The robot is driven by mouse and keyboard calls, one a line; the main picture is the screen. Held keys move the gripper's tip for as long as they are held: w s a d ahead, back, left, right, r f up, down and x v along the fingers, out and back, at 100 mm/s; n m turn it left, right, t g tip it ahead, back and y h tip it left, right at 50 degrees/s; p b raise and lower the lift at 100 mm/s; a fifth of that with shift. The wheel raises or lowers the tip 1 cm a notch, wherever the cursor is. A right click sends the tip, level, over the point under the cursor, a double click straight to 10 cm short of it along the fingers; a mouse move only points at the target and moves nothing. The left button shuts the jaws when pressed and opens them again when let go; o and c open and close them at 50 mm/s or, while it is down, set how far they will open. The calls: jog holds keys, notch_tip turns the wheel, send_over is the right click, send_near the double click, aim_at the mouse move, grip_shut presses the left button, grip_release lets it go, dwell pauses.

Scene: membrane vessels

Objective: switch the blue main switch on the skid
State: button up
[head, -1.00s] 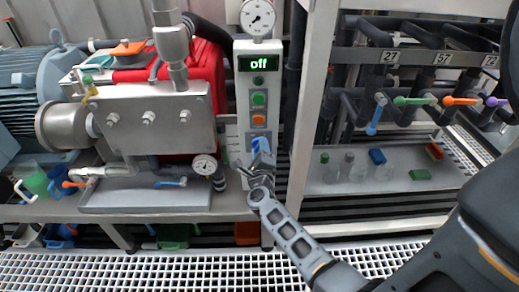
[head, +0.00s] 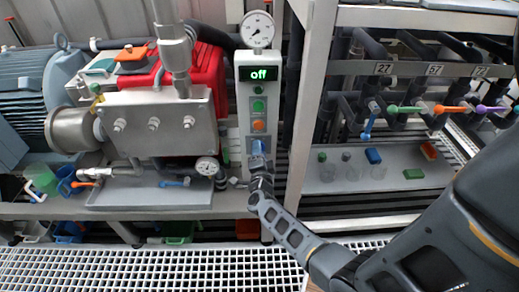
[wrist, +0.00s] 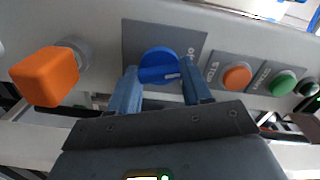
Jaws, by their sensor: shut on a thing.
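The blue main switch (wrist: 160,65) is a round knob with a raised bar on a dark plate on the front of a grey control column (head: 244,110). In the wrist view my gripper (wrist: 158,75) has its two blue fingers on either side of the knob's bar, shut on it. In the head view my gripper (head: 259,165) is at the column's lower front and partly hides the switch (head: 257,147). The display (head: 263,74) at the column's top reads "off" in green letters.
Green (wrist: 284,83) and orange (wrist: 237,76) buttons sit beside the switch. An orange block-shaped handle (wrist: 45,76) stands out on the wrist view's left. A gauge (head: 257,30) tops the column. The pump skid is left; a rack with coloured valve levers (head: 405,110) is right.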

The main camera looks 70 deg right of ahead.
jog(key=shift+n+p, duration=0.45)
jog(key=shift+n, duration=0.55)
jog(key=shift+f, duration=0.1)
jog(key=o, duration=1)
jog(key=shift+o, duration=0.2)
jog(key=v, duration=0.7)
jog(key=shift+s+a+p, duration=0.15)
jog(key=shift+a+p, duration=0.15)
jog(key=shift+a, duration=0.05)
jog(key=shift+a, duration=0.1)
